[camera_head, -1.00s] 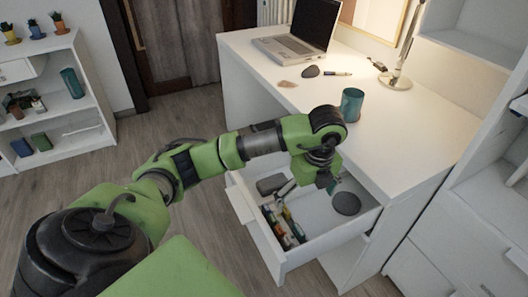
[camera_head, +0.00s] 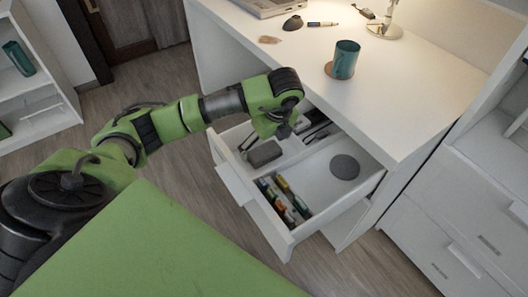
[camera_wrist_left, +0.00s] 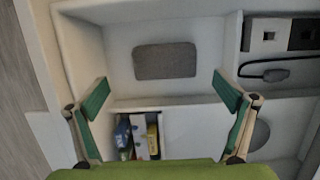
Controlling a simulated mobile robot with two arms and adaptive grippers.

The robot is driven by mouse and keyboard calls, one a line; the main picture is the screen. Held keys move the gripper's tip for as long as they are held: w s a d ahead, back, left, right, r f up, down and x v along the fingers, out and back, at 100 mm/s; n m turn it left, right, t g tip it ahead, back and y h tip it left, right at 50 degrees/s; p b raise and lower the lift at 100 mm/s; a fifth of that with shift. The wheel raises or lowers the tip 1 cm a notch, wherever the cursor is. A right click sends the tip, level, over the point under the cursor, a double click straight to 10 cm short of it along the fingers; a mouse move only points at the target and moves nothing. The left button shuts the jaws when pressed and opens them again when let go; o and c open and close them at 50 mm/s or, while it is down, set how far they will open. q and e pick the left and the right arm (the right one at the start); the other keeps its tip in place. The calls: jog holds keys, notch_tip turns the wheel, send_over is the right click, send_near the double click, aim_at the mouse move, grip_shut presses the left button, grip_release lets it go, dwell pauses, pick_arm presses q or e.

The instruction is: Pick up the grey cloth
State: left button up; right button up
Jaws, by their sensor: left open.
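The grey cloth (camera_head: 264,153), a small dark grey rectangle, lies flat in a compartment of the open white drawer (camera_head: 291,238). In the left wrist view the grey cloth (camera_wrist_left: 165,61) lies between and slightly beyond my fingertips, in full view. My left gripper (camera_head: 284,131) hangs over the drawer beside the cloth; its fingers are mostly hidden by the wrist. The left wrist view shows the left gripper (camera_wrist_left: 163,92) open and empty, its green-padded fingers wide apart on either side of the cloth. My right gripper is not in view.
The drawer also holds a round grey disc (camera_head: 344,167), a compartment of small colourful items (camera_head: 284,199), and a compartment with a cable and boxes (camera_wrist_left: 280,55). Dividers and drawer walls stand close around the cloth. The desk top (camera_head: 400,95) above carries a teal cup (camera_head: 345,60).

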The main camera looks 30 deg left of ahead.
aim_at(265, 151)
pick_arm(q)
jog(key=x, duration=0.4)
jog(key=shift+w+f+b, duration=0.1)
jog(key=shift+w+b, duration=0.3)
jog(key=shift+a+f, duration=0.1)
jog(key=shift+f, duration=0.4)
jog(key=c, duration=1.2)
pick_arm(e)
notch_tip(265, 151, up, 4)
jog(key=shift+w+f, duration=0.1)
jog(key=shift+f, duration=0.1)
